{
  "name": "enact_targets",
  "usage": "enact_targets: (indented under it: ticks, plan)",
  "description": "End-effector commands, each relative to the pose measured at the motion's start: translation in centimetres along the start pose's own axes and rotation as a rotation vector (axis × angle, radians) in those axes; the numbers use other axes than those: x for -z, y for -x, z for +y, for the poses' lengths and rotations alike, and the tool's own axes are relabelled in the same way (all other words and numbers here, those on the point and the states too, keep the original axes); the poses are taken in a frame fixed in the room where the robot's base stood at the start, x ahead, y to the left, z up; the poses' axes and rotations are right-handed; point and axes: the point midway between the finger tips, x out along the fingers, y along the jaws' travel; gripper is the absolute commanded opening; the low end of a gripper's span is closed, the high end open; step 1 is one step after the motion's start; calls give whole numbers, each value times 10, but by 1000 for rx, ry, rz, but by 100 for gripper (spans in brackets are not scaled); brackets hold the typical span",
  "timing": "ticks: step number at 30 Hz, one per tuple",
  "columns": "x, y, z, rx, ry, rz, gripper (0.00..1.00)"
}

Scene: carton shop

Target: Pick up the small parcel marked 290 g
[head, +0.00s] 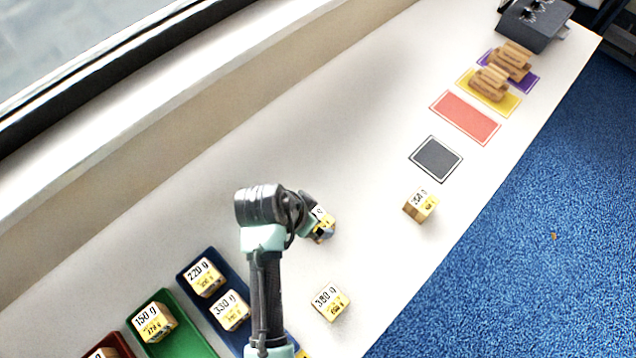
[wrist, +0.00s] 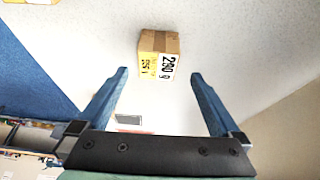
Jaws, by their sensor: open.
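The small parcel marked 290 g (wrist: 160,52) is a brown taped box with a white and yellow label. In the wrist view it stands on the pale bench beyond my fingertips, between their lines. My gripper (wrist: 160,73) is open, with two blue fingers apart and nothing between them. In the head view my arm's end partly covers a parcel (head: 323,230) that seems to be this one. Its label is only partly seen there, and the gap between it and my fingers cannot be judged.
A 380 g parcel (head: 330,302) and another parcel (head: 421,203) stand near the bench's floor-side edge. A blue tray (head: 183,277) holds 220 g and 330 g parcels; a green tray (head: 208,348) holds a 150 g one. A dark grey mat (head: 436,160) lies bare.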

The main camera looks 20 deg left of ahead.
Motion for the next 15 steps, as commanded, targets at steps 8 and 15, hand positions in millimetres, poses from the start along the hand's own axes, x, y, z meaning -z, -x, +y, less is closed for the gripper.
enact_targets:
  ticks: [8, 15]
  plan:
    - [-4, -32, 5, -3, -1, -3, 100]
    - [-3, -51, 4, -1, -1, 0, 100]
